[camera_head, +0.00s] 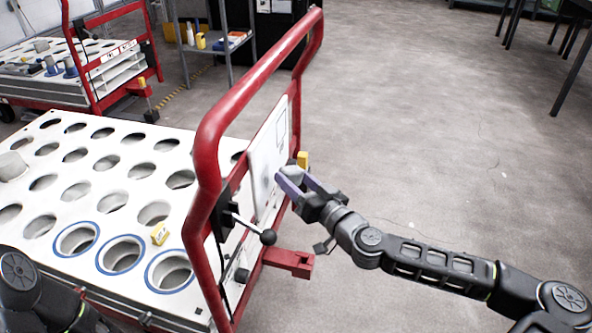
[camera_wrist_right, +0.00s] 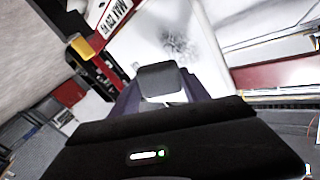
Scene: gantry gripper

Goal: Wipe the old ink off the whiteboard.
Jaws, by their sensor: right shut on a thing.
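The whiteboard (camera_head: 266,165) is a white panel on the red frame of the cart, seen at a steep angle in the head view. In the right wrist view the whiteboard (camera_wrist_right: 205,60) carries a dark, smudged patch of ink (camera_wrist_right: 180,42). My right gripper (camera_head: 287,181) is at the board's right-hand face. It is shut on a dark grey block, likely the eraser (camera_wrist_right: 160,76), which shows between the purple fingers just below the ink. I cannot tell whether the block touches the board. My left gripper is out of view; only part of that arm shows at the lower left.
A black lever (camera_head: 268,237) and a red bracket (camera_head: 290,262) stick out below the board. A yellow part (camera_head: 303,159) sits beside the board.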

